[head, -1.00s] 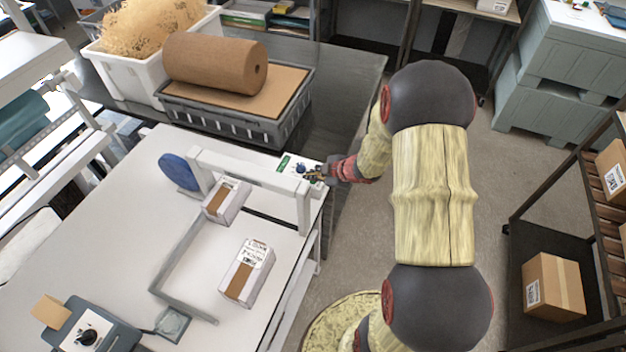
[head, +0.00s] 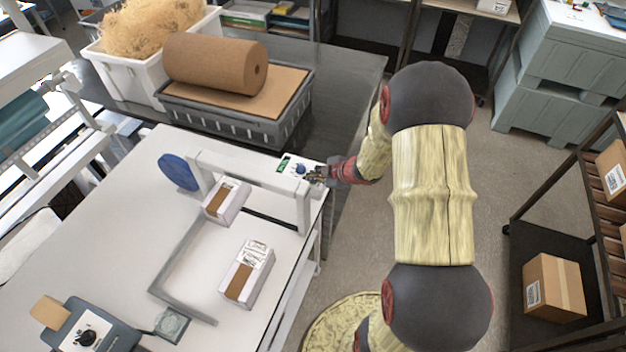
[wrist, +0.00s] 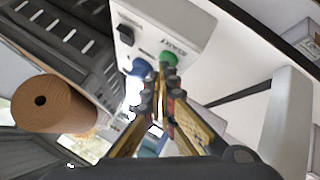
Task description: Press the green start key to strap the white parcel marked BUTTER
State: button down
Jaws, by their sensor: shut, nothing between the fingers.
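The green start key (wrist: 168,58) sits on a white control box (wrist: 160,25) beside the word START in the wrist view. My gripper (wrist: 160,82) is shut and empty, its fingertips right at the key's near edge. I cannot tell whether they touch or press it. In the head view my gripper (head: 318,175) is at the right end of the white strapping arch (head: 250,177). One white parcel (head: 239,190) with a brown band sits at the arch. A second white parcel (head: 259,256) with printed labels lies nearer on the table. I cannot read BUTTER on either.
A grey crate (head: 235,120) with a brown paper roll (head: 214,63) stands behind the table (head: 110,230). A grey angled guide (head: 178,258) lies on the table.

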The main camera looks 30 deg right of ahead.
jog(key=shift+r+p, duration=0.75)
jog(key=shift+r, duration=0.05)
notch_tip(320, 180, up, 5)
jog(key=p, duration=0.4)
jog(key=shift+p, duration=0.35)
